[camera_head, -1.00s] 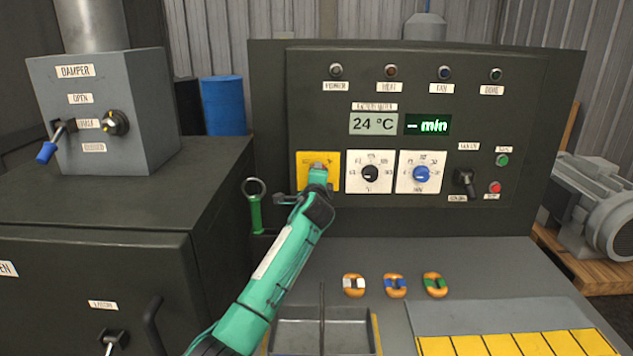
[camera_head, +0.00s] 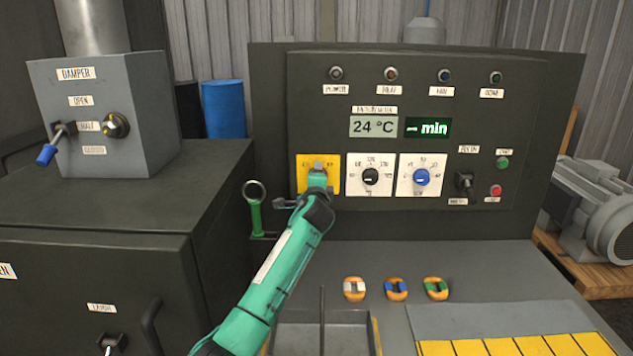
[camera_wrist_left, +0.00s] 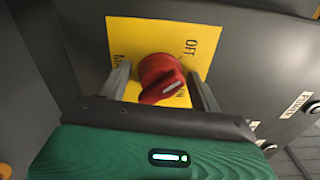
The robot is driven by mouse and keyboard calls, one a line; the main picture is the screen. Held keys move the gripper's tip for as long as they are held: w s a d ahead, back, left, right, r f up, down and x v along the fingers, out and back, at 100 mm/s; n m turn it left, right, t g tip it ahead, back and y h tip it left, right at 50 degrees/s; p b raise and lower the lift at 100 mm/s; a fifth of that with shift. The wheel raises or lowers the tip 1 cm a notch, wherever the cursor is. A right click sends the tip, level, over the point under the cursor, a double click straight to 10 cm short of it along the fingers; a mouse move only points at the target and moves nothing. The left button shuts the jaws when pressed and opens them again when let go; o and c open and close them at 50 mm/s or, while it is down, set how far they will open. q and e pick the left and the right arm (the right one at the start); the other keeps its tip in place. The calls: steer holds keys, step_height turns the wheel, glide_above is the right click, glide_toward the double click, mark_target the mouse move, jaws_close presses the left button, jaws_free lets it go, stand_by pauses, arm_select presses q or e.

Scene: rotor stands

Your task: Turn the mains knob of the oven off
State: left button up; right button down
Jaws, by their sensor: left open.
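The red mains knob (camera_wrist_left: 160,78) sits on a yellow plate (camera_wrist_left: 140,34) in the left wrist view. "OFF" is printed near the plate's corner and part of "ON" shows beside the knob. The knob's grip bar lies at a slant, with a white mark on it. My left gripper (camera_wrist_left: 162,88) is open, with one finger on each side of the knob and gaps visible. In the head view my left gripper (camera_head: 318,176) is in front of the yellow plate (camera_head: 303,175) and hides the knob. My right gripper is not in view.
Right of the plate are a black knob dial (camera_head: 370,176) and a blue knob dial (camera_head: 421,177). A green-handled tool (camera_head: 255,212) hangs at left. A tray (camera_head: 295,335) and several orange rings (camera_head: 396,288) lie below. The dark panel's lamps are above.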

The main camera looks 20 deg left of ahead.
arm_select(q)
steer(key=b+v, duration=0.2)
steer(key=v, duration=1.1)
steer(key=shift+s+b, duration=0.35)
steer(key=shift+b, duration=0.05)
steer(key=shift+d, duration=0.15)
